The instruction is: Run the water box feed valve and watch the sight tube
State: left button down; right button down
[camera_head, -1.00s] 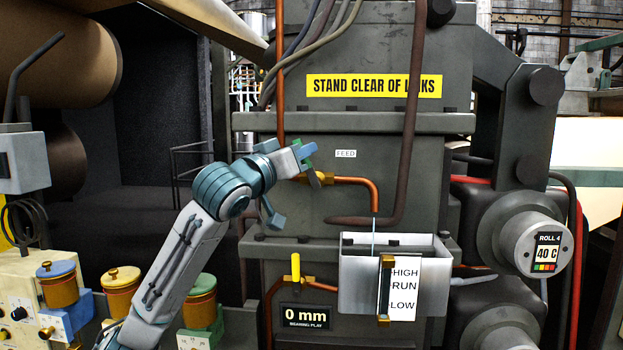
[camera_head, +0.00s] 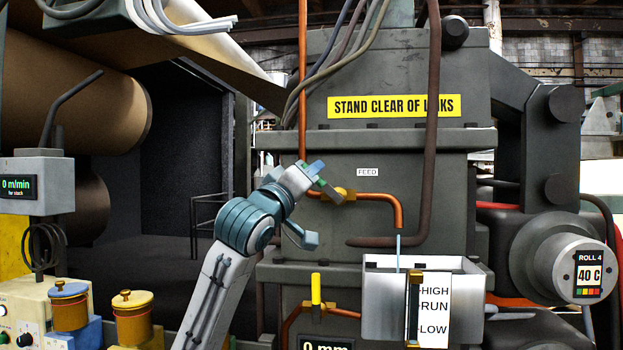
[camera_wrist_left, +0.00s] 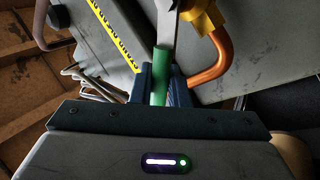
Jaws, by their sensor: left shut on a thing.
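My left gripper (camera_head: 313,172) is shut on the green grip of the feed valve lever, beside the FEED label (camera_head: 367,172). In the left wrist view the green grip (camera_wrist_left: 159,77) sits between its blue fingers, and a grey lever runs from it to the brass feed valve (camera_wrist_left: 203,17). The copper feed pipe (camera_head: 385,196) bends down over the open water box (camera_head: 381,300). A thin pale blue stream (camera_head: 398,253) falls from its end into the box. The sight tube (camera_head: 414,305) is upright in a brass mount beside HIGH, RUN and LOW marks; its level is too small to read. My right gripper is out of view.
A yellow-handled valve (camera_head: 316,289) sits on a lower copper pipe, left of the box. A dark brown pipe (camera_head: 431,130) passes right of the feed pipe. The roll 4 end (camera_head: 578,270) reads 40 C.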

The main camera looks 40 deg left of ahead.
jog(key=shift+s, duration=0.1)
